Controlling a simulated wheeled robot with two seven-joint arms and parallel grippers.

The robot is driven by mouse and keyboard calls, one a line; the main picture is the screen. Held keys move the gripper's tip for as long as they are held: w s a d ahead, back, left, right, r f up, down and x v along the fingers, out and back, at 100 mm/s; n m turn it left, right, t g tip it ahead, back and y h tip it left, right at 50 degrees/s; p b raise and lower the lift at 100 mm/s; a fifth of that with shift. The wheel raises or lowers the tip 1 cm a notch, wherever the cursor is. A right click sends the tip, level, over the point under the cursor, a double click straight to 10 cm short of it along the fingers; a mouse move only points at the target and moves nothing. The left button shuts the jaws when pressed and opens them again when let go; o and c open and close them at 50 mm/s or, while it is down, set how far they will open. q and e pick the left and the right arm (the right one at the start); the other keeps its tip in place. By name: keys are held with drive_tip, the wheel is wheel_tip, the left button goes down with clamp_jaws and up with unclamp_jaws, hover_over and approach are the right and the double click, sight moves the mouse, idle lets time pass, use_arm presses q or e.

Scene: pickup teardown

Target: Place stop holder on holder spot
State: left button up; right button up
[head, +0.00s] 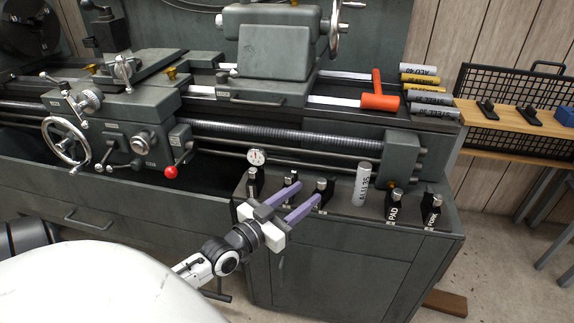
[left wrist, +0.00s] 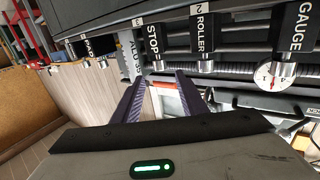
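The stop holder (head: 322,190) is a dark block with a bright metal post, standing on the grey cabinet top (head: 345,212). In the left wrist view the stop holder (left wrist: 153,42) shows its STOP label, just past and between my fingertips. My left gripper (head: 309,191) is open, its purple fingers pointing at the stop holder from the front. In the left wrist view the left gripper (left wrist: 161,78) has nothing between its fingers. I cannot make out a marked holder spot. My right gripper is not in view.
The roller holder (head: 290,184) and gauge holder (head: 255,172) stand close left of the stop holder. The ALU 35 cylinder (head: 361,184), PAD holder (head: 394,206) and another holder (head: 431,210) stand right. The lathe (head: 150,125) is behind. A wooden bench (head: 510,122) holds several black pieces.

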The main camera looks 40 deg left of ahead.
use_arm(q)
drive_tip(key=s, duration=0.5)
drive_tip(key=s+d+f+m+g+h, duration=0.1)
drive_tip(key=s+d+f+g, duration=0.3)
drive_tip(key=s+d+f, duration=0.3)
drive_tip(key=s+d+f+m+g+h, duration=0.1)
drive_tip(key=s+d+f+g, duration=0.4)
drive_tip(key=s+d+f, duration=0.3)
drive_tip(key=d+f, duration=0.4)
drive_tip(key=d, duration=0.4)
drive_tip(key=shift+h, duration=0.4)
